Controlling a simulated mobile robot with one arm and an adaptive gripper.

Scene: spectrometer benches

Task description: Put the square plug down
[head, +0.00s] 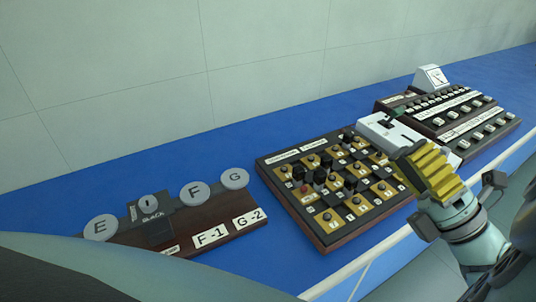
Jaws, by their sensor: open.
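A dark plug board (334,240) with brass plates lies on the blue bench. Several black square-topped plugs (320,175) stand upright in its upper and middle parts; I cannot tell which one is the task's plug. My gripper (460,202) is open at the right, its dark finger parts spread apart, to the right of the board. I see no plug between the fingers.
A dark panel (200,222) with round discs marked E, I, F and G stands at the left. A white box (378,130) and a wooden instrument with rows of keys (450,112) stand at the back right. Blue bench (230,145) is clear behind the board.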

